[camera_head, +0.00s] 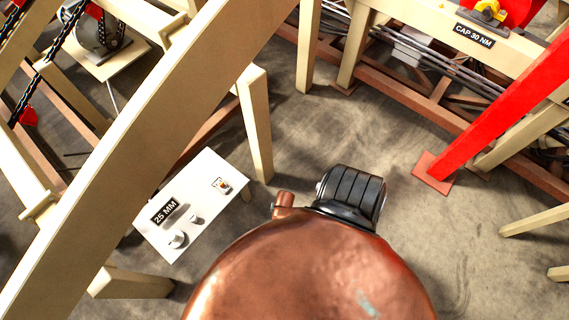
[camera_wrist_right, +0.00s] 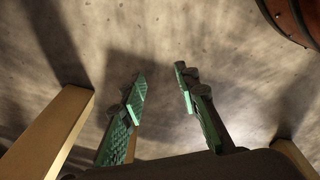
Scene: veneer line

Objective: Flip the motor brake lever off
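I cannot clearly make out a motor brake lever in either view. A grey motor-like round unit (camera_head: 97,32) sits on a pale plate at the upper left of the head view, partly cut off by the top edge. My right gripper (camera_wrist_right: 160,84) shows in the right wrist view with its two green-padded fingers apart and nothing between them. It is above bare concrete floor. Neither gripper shows in the head view, and my left gripper is out of sight.
A white panel (camera_head: 205,208) labelled 25 MM carries small knobs. A large cream beam (camera_head: 150,150) crosses the left. A red post (camera_head: 500,110) and a cream frame labelled CAP 30 NM (camera_head: 420,20) stand right. Chains hang upper left. The concrete floor (camera_head: 330,120) between is open.

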